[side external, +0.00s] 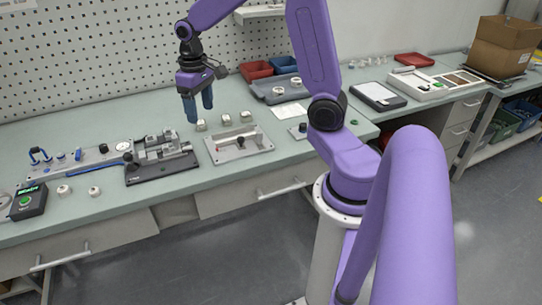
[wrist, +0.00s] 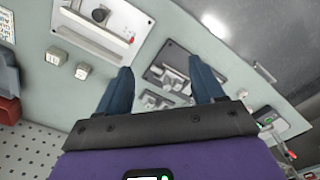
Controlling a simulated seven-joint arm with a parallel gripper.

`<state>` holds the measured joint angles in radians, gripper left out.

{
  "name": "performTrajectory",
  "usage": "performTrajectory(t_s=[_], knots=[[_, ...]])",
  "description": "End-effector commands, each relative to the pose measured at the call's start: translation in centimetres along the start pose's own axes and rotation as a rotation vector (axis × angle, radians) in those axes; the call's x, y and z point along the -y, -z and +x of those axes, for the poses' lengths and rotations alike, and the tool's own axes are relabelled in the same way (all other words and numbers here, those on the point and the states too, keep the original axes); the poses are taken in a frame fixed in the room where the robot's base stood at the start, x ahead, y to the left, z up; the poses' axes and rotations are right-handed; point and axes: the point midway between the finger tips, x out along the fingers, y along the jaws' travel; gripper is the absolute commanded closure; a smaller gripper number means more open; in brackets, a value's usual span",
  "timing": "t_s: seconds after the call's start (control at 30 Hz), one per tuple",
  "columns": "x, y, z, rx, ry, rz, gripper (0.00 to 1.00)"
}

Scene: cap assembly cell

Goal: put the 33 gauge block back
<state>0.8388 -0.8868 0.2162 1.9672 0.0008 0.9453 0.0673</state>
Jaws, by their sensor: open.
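Several small pale blocks stand in a row at the back of the bench: one (side external: 201,125) just right of my fingers, one (side external: 226,119) in the middle and one (side external: 246,116) at the right. Two pale blocks, one (wrist: 56,57) and another (wrist: 82,71), show in the wrist view, left of my fingers. I cannot read any number, so I cannot tell which is the 33 gauge block. My gripper (side external: 199,106) is open and empty, above the bench behind the vise fixture (side external: 162,158). In the wrist view my gripper (wrist: 165,85) has its two blue fingers wide apart.
A metal plate (side external: 217,155) with a black knob lies right of the vise. A fixture board (side external: 100,160) with blue handles, a button box (side external: 28,204) and small white caps (side external: 64,190) are at left. A grey tray (side external: 275,90) and red bins (side external: 256,70) stand behind.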

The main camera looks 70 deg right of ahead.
Motion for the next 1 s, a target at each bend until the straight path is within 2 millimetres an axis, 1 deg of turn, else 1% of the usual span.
performTrajectory(t_s=[0.03,0.1,0.17,0.2,0.27,0.3,0.37,0.4,0.47,0.5,0.6,0.7,0.83,1.0], knots=[[2.3,-1.4,-0.4,-0.004,0.001,-0.083,0.32],[5.0,-3.4,-0.7,-0.005,0.003,-0.186,0.32],[7.0,-5.2,-1.0,-0.007,0.005,-0.276,0.32],[8.2,-6.5,-1.1,-0.007,0.006,-0.335,0.32],[9.7,-8.6,-1.2,-0.008,0.008,-0.423,0.32],[10.6,-10.1,-1.3,-0.009,0.009,-0.482,0.32],[11.7,-12.3,-1.4,-0.009,0.01,-0.571,0.32],[12.3,-13.8,-1.4,-0.01,0.012,-0.63,0.32],[13.0,-16.0,-1.4,-0.011,0.014,-0.719,0.32],[13.3,-17.4,-1.3,-0.012,0.015,-0.777,0.32],[13.7,-20.6,-1.2,-0.013,0.019,-0.907,0.32],[13.6,-23.1,-1.0,-0.014,0.021,-1.01,0.32],[13.3,-24.9,-0.8,-0.014,0.024,-1.092,0.32],[13.2,-25.5,-0.7,-0.014,0.024,-1.121,0.32]])
